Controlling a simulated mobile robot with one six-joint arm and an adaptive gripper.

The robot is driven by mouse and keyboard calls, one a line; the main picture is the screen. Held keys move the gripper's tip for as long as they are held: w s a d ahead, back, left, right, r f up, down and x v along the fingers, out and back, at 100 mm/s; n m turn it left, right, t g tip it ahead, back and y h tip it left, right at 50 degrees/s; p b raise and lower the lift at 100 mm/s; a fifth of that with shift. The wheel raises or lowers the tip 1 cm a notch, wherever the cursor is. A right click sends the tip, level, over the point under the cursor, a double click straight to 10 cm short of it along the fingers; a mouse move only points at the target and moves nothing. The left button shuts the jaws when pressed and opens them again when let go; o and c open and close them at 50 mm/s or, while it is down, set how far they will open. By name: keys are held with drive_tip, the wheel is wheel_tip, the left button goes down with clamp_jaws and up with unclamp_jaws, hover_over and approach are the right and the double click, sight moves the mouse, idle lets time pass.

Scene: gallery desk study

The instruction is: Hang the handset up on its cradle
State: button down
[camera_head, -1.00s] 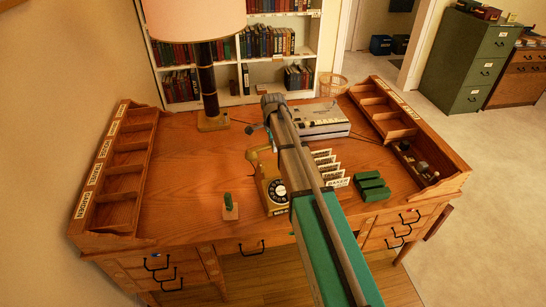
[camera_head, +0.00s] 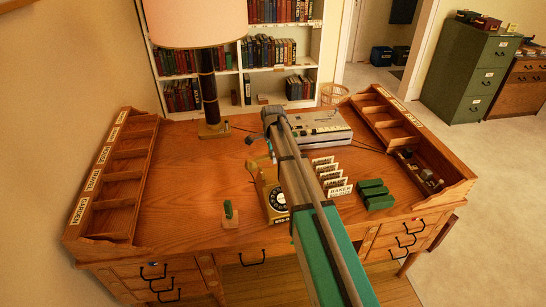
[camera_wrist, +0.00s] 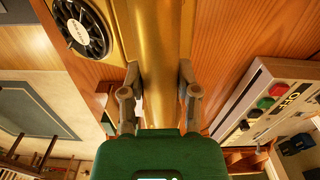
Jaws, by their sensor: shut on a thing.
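The gold telephone (camera_head: 274,199) with its black dial stands on the desk, partly hidden behind my arm in the head view. Its dial (camera_wrist: 82,28) shows at the upper left of the wrist view. My gripper (camera_wrist: 158,85) is shut on the gold handset (camera_wrist: 160,40), with one finger on each side of its bar. The handset's ends are out of the wrist view. In the head view my arm covers most of the handset, and the cradle is not clearly visible. I cannot tell whether the handset touches the cradle.
A grey machine (camera_head: 322,127) with buttons stands behind the phone; it also shows in the wrist view (camera_wrist: 262,100). A stamp (camera_head: 229,213) and a lamp (camera_head: 209,90) stand left. The left desk top is clear.

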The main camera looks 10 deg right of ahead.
sight(273, 174)
drive_tip(key=shift+f+b, duration=1.6)
drive_tip(key=shift+f, duration=0.15)
drive_tip(key=shift+f+b, duration=1.35)
drive_tip(key=shift+f, duration=0.05)
idle(0.4)
drive_tip(key=shift+c, duration=1.3)
unclamp_jaws()
drive_tip(key=shift+r, duration=0.15)
